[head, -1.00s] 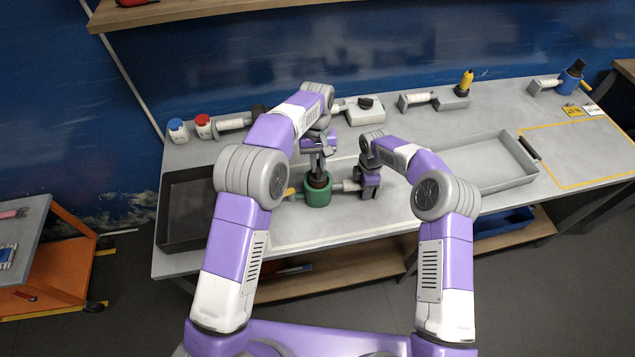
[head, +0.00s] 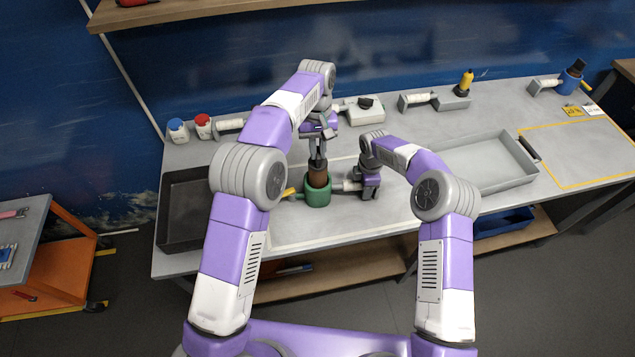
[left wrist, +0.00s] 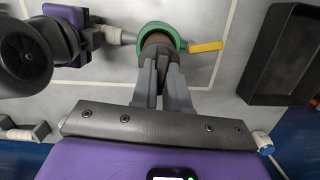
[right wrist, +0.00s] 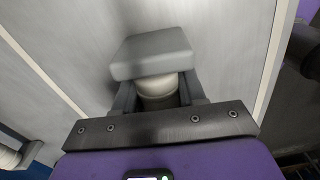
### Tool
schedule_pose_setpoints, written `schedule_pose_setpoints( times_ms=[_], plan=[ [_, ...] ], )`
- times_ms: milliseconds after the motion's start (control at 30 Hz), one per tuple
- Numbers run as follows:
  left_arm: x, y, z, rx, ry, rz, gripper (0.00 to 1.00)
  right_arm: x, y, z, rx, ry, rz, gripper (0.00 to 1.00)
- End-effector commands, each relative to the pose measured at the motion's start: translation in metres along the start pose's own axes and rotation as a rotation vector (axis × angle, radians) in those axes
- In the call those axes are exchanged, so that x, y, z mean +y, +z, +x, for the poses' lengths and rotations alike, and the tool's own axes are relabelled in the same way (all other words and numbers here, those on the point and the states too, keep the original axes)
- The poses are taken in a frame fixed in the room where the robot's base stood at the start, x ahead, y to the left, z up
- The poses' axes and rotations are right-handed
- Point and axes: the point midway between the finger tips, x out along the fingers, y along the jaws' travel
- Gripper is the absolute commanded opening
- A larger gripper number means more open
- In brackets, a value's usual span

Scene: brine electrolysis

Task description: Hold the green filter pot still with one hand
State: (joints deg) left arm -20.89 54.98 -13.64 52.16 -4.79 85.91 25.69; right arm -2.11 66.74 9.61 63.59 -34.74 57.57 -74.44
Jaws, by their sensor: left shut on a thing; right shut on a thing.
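The green filter pot (head: 318,193) stands upright on the bench, with a yellow spout (head: 288,192) on its left and a pale handle (head: 349,185) on its right. It also shows in the left wrist view (left wrist: 178,33). My right gripper (head: 358,186) is shut on the handle; the right wrist view shows the pale grip (right wrist: 157,88) and grey end block (right wrist: 152,54) between its fingers. My left gripper (head: 317,158) is above the pot, shut on a brown cylinder (head: 317,174). The cylinder's lower end is hidden by the pot's rim.
A dark tray (head: 184,208) lies left of the pot and a grey tray (head: 478,165) lies right. Blue-capped (head: 178,131) and red-capped (head: 203,126) jars stand at the back left. The bench in front of the pot is clear.

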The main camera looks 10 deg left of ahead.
Motion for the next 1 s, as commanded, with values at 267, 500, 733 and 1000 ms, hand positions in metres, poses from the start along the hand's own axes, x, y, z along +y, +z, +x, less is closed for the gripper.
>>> schedule_pose_setpoints(
  times_ms=[267, 500, 733, 1000],
  plan=[
    [0.001, 0.002, -0.017, 0.002, 0.001, 0.001, 0.0, 0.0, 0.0, 0.0, 0.0, 0.001, 0.0, 0.0],
    [0.0, 0.004, -0.029, 0.001, 0.001, 0.001, 0.0, 0.0, 0.0, 0.0, -0.001, 0.001, 0.0, 0.0],
    [0.0, 0.005, -0.031, 0.001, 0.001, 0.001, 0.0, 0.0, 0.0, 0.0, -0.001, 0.001, 0.0, 0.0],
    [0.0, 0.005, -0.031, 0.001, 0.001, 0.001, 0.0, 0.0, 0.0, 0.0, 0.0, 0.001, 0.0, 0.69]
  ],
)
